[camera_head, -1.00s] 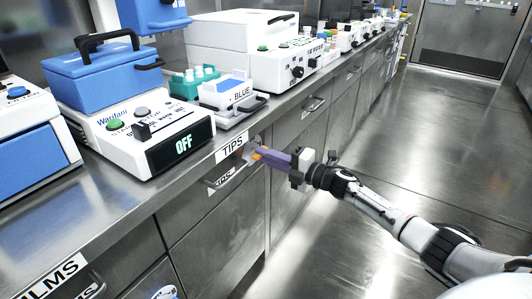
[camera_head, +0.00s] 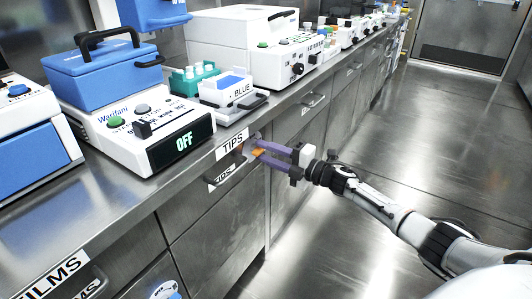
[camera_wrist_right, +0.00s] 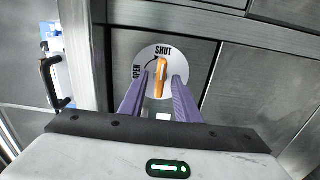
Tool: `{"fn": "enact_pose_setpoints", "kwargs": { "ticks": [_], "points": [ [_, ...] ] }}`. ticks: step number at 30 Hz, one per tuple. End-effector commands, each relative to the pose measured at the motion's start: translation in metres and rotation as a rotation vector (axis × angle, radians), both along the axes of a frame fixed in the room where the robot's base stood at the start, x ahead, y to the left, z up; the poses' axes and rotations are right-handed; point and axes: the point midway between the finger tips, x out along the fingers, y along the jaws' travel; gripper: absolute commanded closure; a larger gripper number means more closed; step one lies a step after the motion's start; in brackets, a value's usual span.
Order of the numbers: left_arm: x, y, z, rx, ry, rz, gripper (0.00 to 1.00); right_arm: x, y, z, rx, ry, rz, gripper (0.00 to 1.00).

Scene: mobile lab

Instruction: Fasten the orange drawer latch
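The orange latch (camera_wrist_right: 160,77) is a slim handle on a round white plate (camera_wrist_right: 149,57) marked SHUT at the top and OPEN at the left. The handle stands nearly upright, its upper end towards SHUT. In the head view, the latch (camera_head: 258,152) sits on the cabinet front just under the TIPS label. My right gripper (camera_wrist_right: 163,80) has its two purple fingers apart, one on each side of the handle, with gaps visible. In the head view, my right gripper (camera_head: 258,153) reaches in from the right. My left gripper is not in view.
The TIPS drawer handle (camera_head: 222,180) is just left of the latch. The steel counter (camera_head: 110,205) above holds a white device reading OFF (camera_head: 160,150), a blue box (camera_head: 100,75) and a BLUE tip rack (camera_head: 232,95). The floor to the right is clear.

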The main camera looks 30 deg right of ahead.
Motion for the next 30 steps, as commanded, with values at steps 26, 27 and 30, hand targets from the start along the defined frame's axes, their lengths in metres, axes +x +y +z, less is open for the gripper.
{"fn": "enact_pose_setpoints", "kwargs": {
  "ticks": [26, 27, 30],
  "points": [
    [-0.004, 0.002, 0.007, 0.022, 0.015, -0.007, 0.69, -0.088, -0.036, 0.000, -0.002, 0.001, 0.000, 0.70],
    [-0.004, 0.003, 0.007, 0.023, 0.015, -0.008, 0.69, -0.090, -0.037, 0.000, -0.002, 0.001, 0.000, 0.70],
    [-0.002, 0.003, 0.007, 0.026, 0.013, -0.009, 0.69, -0.095, -0.039, 0.000, -0.001, 0.001, 0.000, 0.70]
  ]
}}
